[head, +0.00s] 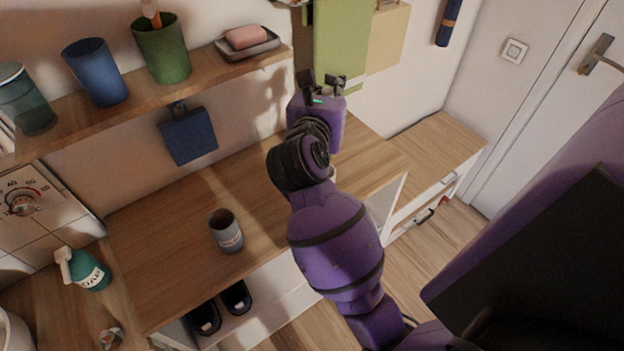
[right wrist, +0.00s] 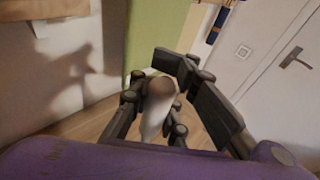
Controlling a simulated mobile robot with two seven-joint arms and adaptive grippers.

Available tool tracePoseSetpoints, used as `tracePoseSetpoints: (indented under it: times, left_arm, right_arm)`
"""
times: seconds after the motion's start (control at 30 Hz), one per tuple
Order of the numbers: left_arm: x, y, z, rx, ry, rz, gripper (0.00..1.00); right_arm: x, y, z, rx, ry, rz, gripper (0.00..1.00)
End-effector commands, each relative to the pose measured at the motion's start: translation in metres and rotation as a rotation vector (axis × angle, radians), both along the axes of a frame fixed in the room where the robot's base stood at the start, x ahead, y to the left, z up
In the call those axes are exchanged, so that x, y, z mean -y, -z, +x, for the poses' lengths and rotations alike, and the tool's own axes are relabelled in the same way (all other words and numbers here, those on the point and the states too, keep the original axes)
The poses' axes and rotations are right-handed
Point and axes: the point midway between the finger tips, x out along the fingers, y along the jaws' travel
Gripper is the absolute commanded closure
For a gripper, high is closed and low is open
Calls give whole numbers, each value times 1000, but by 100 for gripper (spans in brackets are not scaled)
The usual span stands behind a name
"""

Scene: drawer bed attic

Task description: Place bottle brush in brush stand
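My right gripper (head: 321,80) is raised in front of the hanging green towel, its two fingers apart. In the right wrist view the fingers (right wrist: 160,85) are spread. A pale, upright, rounded object (right wrist: 157,105) with a brownish top shows between them; I cannot tell whether it is the brush or the stand, or whether the fingers touch it. In the head view my right arm covers much of the counter there. A grey cup-like holder (head: 226,232) stands upright on the counter, left of my arm. I cannot clearly identify the bottle brush. My left gripper is out of view.
The wooden counter (head: 160,250) has free room around the grey holder. A shelf above holds a blue cup (head: 95,72), a green cup (head: 163,50) and a soap dish (head: 247,44). A green soap bottle (head: 88,270) stands at left. A door (head: 575,90) is at right.

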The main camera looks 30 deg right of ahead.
Motion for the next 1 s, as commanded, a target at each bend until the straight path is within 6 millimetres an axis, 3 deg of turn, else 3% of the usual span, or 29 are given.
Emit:
tracePoseSetpoints:
  times: [0.13,0.33,0.73,1.0]
  left_arm:
    - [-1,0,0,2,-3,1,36]
    - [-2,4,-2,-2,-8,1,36]
    - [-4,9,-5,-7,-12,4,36]
    - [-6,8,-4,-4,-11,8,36]
  right_arm:
    - [4,10,1,-4,31,0,100]
    - [5,48,0,-7,33,-3,100]
    - [4,95,1,-3,32,-2,100]
    - [4,102,1,2,32,0,100]
